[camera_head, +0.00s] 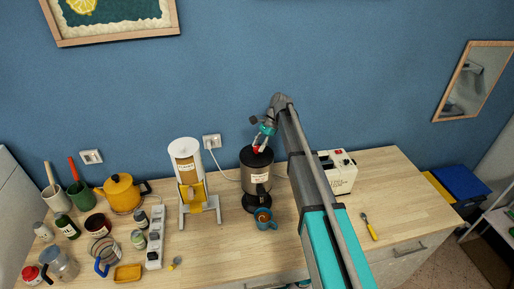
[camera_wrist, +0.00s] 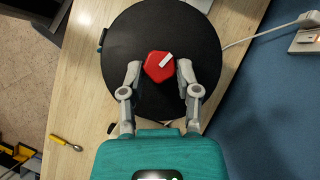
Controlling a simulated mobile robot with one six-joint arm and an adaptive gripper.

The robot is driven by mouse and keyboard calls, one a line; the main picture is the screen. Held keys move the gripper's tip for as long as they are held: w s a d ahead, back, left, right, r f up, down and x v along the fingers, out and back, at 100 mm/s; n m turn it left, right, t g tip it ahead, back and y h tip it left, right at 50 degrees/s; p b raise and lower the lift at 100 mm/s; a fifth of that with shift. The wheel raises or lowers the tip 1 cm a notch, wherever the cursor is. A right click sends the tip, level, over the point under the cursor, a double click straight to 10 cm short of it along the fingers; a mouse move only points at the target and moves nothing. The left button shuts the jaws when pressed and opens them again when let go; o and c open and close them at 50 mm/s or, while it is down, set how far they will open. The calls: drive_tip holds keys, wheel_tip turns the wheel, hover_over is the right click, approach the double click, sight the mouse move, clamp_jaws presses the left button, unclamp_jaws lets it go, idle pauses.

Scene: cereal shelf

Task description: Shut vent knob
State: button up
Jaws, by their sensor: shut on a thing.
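The vent knob (camera_wrist: 158,66) is red with a white mark and sits on the round black lid (camera_wrist: 120,40) of a steel urn (camera_head: 256,174). In the wrist view the white mark lies slanted, up to the right. My gripper (camera_wrist: 159,70) is over the lid with one finger on each side of the knob, shut on it. In the head view the gripper (camera_head: 261,142) comes down onto the urn's top, and only a little red of the knob shows.
A blue cup (camera_head: 264,219) stands in front of the urn. A cereal dispenser (camera_head: 187,170) is to its left and a white toaster-like box (camera_head: 340,172) to its right. A cord runs to the wall socket (camera_head: 212,141). A yellow-handled tool (camera_head: 370,228) lies on the open right counter.

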drive_tip(key=shift+w+a+n+g+h, duration=0.15)
drive_tip(key=shift+n+g+h, duration=0.55)
drive_tip(key=shift+n, duration=1.2)
drive_tip(key=o, duration=0.8)
drive_tip(key=shift+c, duration=0.2)
wheel_tip(320, 180, up, 6)
drive_tip(key=p, duration=0.6)
